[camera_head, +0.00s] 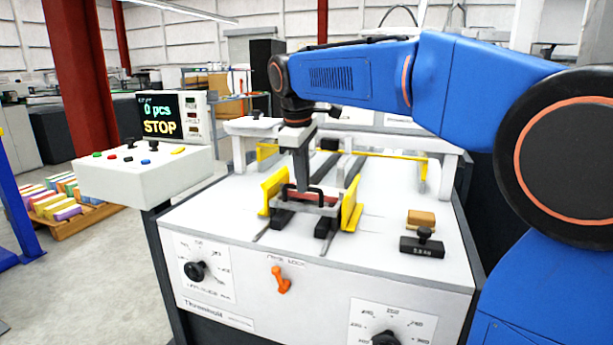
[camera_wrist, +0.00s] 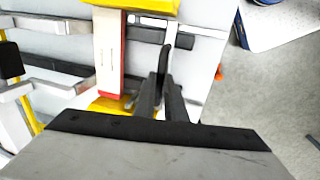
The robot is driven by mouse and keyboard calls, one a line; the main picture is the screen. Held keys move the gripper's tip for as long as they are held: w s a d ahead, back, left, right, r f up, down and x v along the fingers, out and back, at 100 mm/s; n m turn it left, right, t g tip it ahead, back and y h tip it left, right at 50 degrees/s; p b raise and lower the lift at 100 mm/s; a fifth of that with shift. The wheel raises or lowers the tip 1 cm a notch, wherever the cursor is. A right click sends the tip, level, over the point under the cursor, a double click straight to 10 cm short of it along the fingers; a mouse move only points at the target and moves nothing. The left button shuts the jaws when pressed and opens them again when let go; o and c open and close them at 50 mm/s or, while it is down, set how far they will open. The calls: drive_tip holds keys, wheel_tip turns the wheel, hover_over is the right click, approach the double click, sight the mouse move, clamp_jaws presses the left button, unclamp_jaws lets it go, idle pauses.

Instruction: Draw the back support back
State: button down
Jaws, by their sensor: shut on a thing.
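My gripper (camera_head: 302,188) reaches down over the machine table between two upright yellow side guides (camera_head: 352,203). It is shut at the black handle (camera_head: 321,198) of a light grey plate, which I take for the back support (camera_head: 312,209). In the wrist view the dark fingers (camera_wrist: 167,75) come together, and the exact grip is hard to make out. A pale stack with a red edge (camera_wrist: 109,50) lies just left of the fingers. The support is partly hidden there by my gripper.
An orange lever (camera_head: 281,280) and dial knobs sit on the front panel. A black weight (camera_head: 423,244) and a tan block (camera_head: 421,219) lie on the table at right. A control box (camera_head: 144,170) with a STOP display (camera_head: 160,116) stands at left. Dark rails run backward.

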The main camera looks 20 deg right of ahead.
drive_tip(key=s+a, duration=0.5)
drive_tip(key=s, duration=0.2)
drive_tip(key=shift+s+a, duration=0.3)
drive_tip(key=shift+s, duration=0.05)
drive_tip(key=c, duration=1.8)
unclamp_jaws()
drive_tip(key=shift+s, duration=0.1)
drive_tip(key=shift+r, duration=0.1)
drive_tip(key=s+r, duration=0.1)
drive_tip(key=r, duration=0.4)
drive_tip(key=a+r, duration=0.1)
drive_tip(key=r, duration=0.5)
drive_tip(key=s+a+r, duration=0.1)
drive_tip(key=r, duration=0.5)
drive_tip(key=shift+s, duration=0.35)
